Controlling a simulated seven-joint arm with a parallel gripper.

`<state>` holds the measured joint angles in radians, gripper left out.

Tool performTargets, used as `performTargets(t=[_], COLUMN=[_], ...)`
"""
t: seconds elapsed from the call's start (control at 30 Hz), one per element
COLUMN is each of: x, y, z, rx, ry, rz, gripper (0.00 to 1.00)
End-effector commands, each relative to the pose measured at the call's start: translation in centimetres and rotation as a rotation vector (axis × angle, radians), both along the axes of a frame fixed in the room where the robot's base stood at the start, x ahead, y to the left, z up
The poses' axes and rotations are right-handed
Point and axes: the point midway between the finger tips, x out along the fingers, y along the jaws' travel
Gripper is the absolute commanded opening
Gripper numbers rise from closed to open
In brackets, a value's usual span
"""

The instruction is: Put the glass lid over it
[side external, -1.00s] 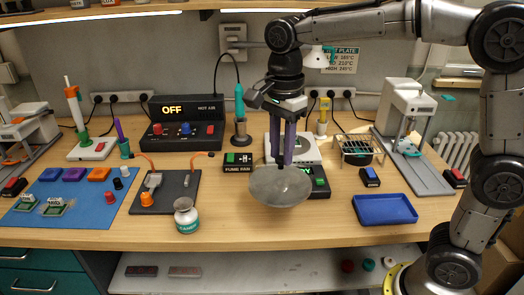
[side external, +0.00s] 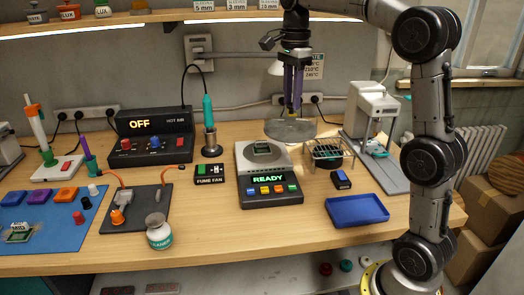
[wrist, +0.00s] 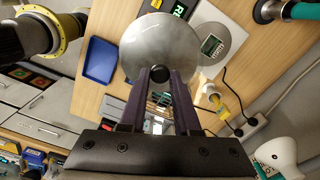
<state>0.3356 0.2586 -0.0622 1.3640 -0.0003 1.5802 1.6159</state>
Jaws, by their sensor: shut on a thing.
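My gripper (side external: 292,108) points down and is shut on the knob of the round, see-through glass lid (side external: 290,131). The lid hangs in the air, level, its right part in front of a wire rack. In the wrist view the lid (wrist: 160,48) sits below the fingers with its dark knob between the tips. A hot plate (side external: 268,192) reads "READY" at the middle of the bench. A small green board (side external: 262,147) lies uncovered on its light plate. In the wrist view the board (wrist: 211,45) shows just beside the lid's rim.
The wire rack (side external: 327,155) stands right of the hot plate. A blue tray (side external: 357,211) and a small blue-black block (side external: 341,179) lie in front of it. The fume fan switch (side external: 209,175) and a soldering-tool stand (side external: 211,149) are left. A white press (side external: 371,110) stands at right.

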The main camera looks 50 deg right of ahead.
Motion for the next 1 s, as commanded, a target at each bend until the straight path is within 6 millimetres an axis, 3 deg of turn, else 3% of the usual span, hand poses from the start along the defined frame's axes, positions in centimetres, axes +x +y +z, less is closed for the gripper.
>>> performTargets(t=[0.13,0.47,0.6,0.8,1.0], x=[1.3,7.6,9.7,11.7,12.6], y=[-1.0,-3.2,-4.0,-4.7,-5.0], z=[-0.8,-3.7,-5.9,-8.4,-9.6], rx=[0.001,0.0,0.001,0.0,0.0], ry=[0.003,0.001,0.004,0.001,0.001], rz=[-0.014,-0.012,-0.012,-0.012,-0.012], gripper=[0.0,0.0,0.0,0.0,0.0])
